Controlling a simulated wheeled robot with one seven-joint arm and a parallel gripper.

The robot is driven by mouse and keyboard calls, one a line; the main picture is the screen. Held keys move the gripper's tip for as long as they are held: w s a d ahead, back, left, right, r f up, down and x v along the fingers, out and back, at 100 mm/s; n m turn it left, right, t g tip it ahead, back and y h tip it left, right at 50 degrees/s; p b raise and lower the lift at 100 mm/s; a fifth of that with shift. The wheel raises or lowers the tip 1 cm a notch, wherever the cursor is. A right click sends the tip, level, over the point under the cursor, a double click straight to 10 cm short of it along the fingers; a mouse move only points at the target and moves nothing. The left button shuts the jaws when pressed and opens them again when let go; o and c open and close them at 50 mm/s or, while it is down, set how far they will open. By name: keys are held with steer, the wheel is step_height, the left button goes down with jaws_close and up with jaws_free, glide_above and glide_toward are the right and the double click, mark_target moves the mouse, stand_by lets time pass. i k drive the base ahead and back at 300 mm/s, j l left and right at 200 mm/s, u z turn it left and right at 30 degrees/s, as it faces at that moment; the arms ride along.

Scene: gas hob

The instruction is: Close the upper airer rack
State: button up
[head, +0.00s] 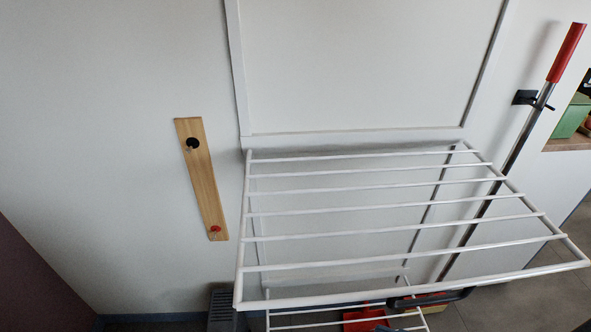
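The upper airer rack (390,210) is a white frame with several parallel bars. It is folded out from the wall and sticks out towards me, roughly level. Its back edge meets the wall below a white panel, and its front bar (400,289) is nearest me. Part of a lower white rack (345,325) shows beneath it and is cut off by the bottom edge.
A wooden strip (202,180) with two hooks hangs left of the rack. A red-handled pole (515,150) is clipped to the wall at right. Beneath the front bar are a red object (364,317) and a dark curved shape (435,298) that I cannot identify.

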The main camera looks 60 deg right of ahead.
mark_target(468, 286)
steer(key=k+l+u, duration=0.1)
steer(key=k+l, duration=0.75)
steer(key=k+l+u, duration=0.1)
steer(key=k+l, duration=0.65)
steer(key=k, duration=0.25)
